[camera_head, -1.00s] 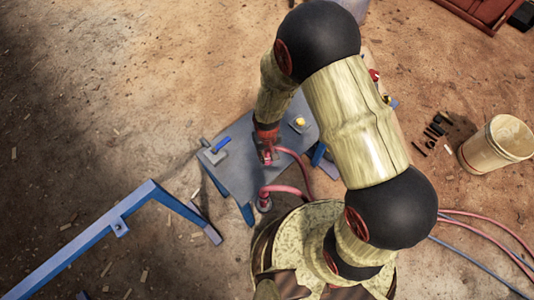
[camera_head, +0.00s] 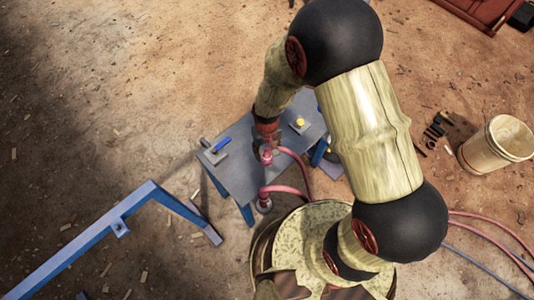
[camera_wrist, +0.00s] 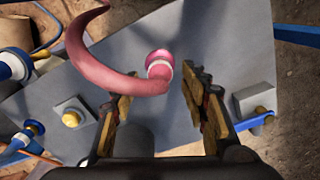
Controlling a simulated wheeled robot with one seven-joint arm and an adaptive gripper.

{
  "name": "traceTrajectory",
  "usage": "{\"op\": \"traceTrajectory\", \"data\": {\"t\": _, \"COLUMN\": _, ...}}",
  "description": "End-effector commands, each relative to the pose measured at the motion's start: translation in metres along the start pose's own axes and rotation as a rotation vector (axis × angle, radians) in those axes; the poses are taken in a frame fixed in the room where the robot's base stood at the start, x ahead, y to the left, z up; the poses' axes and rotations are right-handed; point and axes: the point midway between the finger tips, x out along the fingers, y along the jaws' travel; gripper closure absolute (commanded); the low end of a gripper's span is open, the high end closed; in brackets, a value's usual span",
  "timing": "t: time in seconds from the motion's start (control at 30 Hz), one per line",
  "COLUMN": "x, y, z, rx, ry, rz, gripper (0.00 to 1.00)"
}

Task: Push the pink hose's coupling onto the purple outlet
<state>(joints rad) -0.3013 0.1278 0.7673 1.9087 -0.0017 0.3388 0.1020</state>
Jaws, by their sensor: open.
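The pink hose (camera_wrist: 95,65) curves over the grey table, and its end also shows in the head view (camera_head: 287,153). Its end carries a coupling with a pale ring (camera_wrist: 159,69), against a round pinkish-purple piece (camera_wrist: 158,55) that looks like the purple outlet. Whether the coupling is fully seated cannot be told. My gripper (camera_wrist: 157,87) is open, its two fingers apart on either side of the hose end and back from it, holding nothing. In the head view my gripper (camera_head: 267,146) is just above the pink fitting, which partly hides behind it.
The grey table (camera_head: 238,178) carries a blue-handled part (camera_head: 220,146) and a yellow knob on a block (camera_head: 299,122). A blue frame (camera_head: 90,240) lies left; a bucket (camera_head: 497,143) stands right on open ground.

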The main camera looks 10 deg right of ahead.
Motion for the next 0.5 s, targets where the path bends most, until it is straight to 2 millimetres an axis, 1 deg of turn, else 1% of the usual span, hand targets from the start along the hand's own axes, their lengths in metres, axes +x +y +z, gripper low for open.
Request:
{"op": "traceTrajectory", "data": {"t": 0.03, "x": -0.013, "y": 0.0, "z": -0.002, "rx": 0.0, "ry": 0.006, "rz": -0.001, "gripper": 0.55}}
{"op": "traceTrajectory", "data": {"t": 0.2, "x": -0.046, "y": 0.0, "z": -0.001, "rx": 0.0, "ry": 0.004, "rz": 0.0, "gripper": 0.55}}
{"op": "traceTrajectory", "data": {"t": 0.33, "x": -0.065, "y": 0.0, "z": -0.001, "rx": 0.0, "ry": 0.004, "rz": 0.0, "gripper": 0.55}}
{"op": "traceTrajectory", "data": {"t": 0.5, "x": -0.078, "y": 0.0, "z": 0.0, "rx": 0.0, "ry": 0.001, "rz": 0.0, "gripper": 0.55}}
